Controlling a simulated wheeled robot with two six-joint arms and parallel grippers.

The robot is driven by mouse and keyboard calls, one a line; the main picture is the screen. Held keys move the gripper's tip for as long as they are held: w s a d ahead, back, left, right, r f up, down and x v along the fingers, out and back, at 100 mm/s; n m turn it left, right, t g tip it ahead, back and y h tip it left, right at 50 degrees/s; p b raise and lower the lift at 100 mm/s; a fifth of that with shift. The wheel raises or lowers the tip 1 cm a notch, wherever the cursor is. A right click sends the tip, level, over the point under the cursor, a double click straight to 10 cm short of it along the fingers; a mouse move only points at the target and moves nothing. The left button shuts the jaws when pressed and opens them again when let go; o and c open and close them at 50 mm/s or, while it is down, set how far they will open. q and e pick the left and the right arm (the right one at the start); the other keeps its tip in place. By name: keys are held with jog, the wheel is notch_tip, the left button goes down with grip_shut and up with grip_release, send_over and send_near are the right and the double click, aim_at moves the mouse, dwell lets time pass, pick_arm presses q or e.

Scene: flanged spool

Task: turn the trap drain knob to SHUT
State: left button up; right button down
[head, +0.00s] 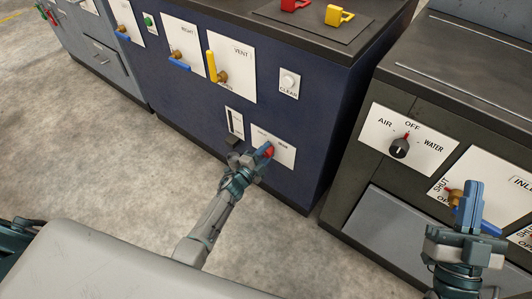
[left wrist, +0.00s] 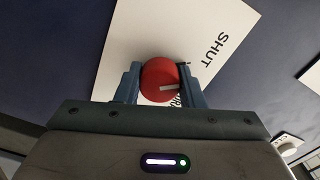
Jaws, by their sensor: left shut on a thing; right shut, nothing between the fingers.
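The red round knob (left wrist: 160,82) sits on a white plate (left wrist: 120,30) on the dark blue cabinet. The plate also shows low on the cabinet in the head view (head: 286,155). My left gripper (head: 264,151) is shut on the red knob, with one finger on each side in the left wrist view (left wrist: 160,85). A pale mark on the knob points right in that view. The word SHUT stands above and right of the knob; other lettering below right is partly hidden by a finger. My right gripper (head: 473,192) is shut and empty, in front of the right cabinet.
A yellow VENT handle (head: 212,66) is higher up. The right cabinet carries an AIR/OFF/WATER selector (head: 398,148) and a blue-handled valve beside my right gripper. Open floor lies at left.

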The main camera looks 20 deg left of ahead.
pick_arm(q)
jog(key=shift+f, duration=0.1)
jog(key=o, duration=1)
jog(key=shift+s+a, duration=0.1)
jog(key=shift+s+a, duration=0.1)
jog(key=shift+s, duration=0.2)
jog(key=p+v, duration=0.1)
jog(key=v, duration=0.9)
jog(key=shift+p, duration=0.4)
pick_arm(e)
notch_tip(320, 180, down, 9)
jog(key=m+g, duration=0.1)
jog(key=g, duration=0.4)
jog(key=shift+w+a+g+h, duration=0.15)
jog(key=shift+w+g+h, duration=0.25)
jog(key=shift+w, duration=0.05)
